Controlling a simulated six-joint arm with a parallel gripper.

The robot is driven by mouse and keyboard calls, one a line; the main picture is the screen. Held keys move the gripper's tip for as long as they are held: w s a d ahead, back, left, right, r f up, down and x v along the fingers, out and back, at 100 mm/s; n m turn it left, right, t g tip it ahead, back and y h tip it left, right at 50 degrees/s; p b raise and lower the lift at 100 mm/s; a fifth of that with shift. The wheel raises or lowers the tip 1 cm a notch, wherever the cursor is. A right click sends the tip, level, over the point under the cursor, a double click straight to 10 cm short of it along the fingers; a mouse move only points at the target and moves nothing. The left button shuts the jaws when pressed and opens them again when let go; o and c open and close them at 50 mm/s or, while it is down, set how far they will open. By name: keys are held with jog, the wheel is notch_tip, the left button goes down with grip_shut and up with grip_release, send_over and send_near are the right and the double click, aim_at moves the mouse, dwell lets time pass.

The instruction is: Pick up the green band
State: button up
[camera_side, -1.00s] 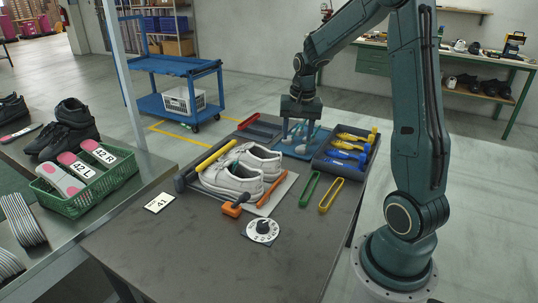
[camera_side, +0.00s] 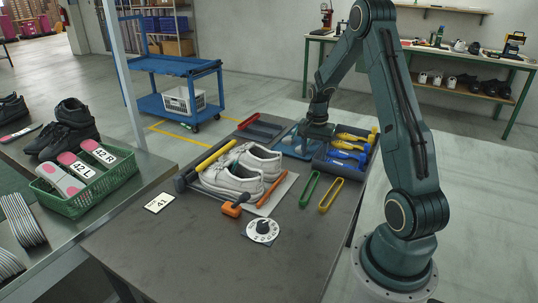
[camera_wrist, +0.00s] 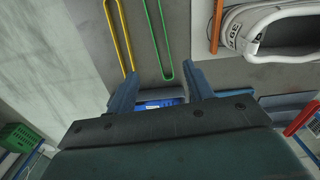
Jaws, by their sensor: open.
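The green band (camera_side: 310,189) is a narrow long loop lying flat on the dark table, right of the orange strip and beside the yellow band (camera_side: 331,195).
White shoes (camera_side: 232,178) stand on a grey mat to the left, with an orange strip (camera_side: 278,190) alongside. The table's front right is clear.

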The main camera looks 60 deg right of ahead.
send_over(310, 189)
jog(key=shift+f, duration=3.9)
jog(key=shift+f, duration=2.6)
jog(key=shift+c, duration=0.2)
jog(key=c, duration=1)
